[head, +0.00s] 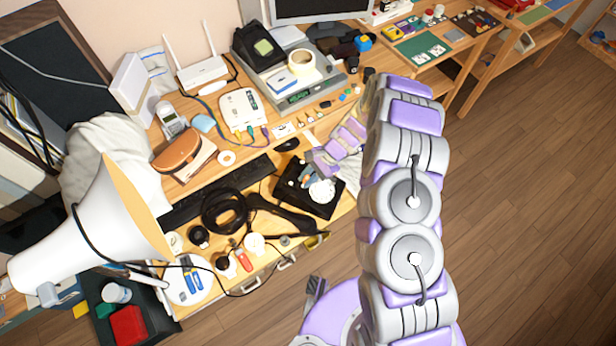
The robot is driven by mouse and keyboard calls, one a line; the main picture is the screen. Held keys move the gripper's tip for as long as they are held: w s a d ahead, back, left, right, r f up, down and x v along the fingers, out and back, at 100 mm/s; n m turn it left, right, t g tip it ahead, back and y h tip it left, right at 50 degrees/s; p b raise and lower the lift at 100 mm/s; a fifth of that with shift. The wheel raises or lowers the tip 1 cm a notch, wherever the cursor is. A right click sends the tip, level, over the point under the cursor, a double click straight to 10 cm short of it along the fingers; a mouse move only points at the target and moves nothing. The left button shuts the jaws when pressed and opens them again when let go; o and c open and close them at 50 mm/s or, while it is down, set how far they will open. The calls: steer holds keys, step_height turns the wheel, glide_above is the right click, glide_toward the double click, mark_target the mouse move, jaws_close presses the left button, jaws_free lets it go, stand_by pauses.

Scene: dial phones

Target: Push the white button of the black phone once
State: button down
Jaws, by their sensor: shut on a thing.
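A black, square-bodied object (296,202) lies near the desk's front edge. It may be the black phone, but its details are too small to be sure. A round white part (322,191) shows on or in it; I cannot tell whether this is the white button. My gripper (309,174) reaches down from the right, over the back of this black object. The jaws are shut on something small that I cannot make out. I cannot tell whether they touch the black object. Another black device (257,48) with a dull green patch stands at the desk's back.
A black keyboard (215,190) and a coil of black cable (224,210) lie left of my gripper. A white lamp (95,225) fills the left front. A white router (203,73) and a grey device (300,97) stand behind. Bare floor is at right.

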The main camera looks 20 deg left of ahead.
step_height(320, 180, up, 6)
steer(key=d+p, duration=0.3)
steer(key=shift+s+r, duration=0.2)
stand_by(0.4)
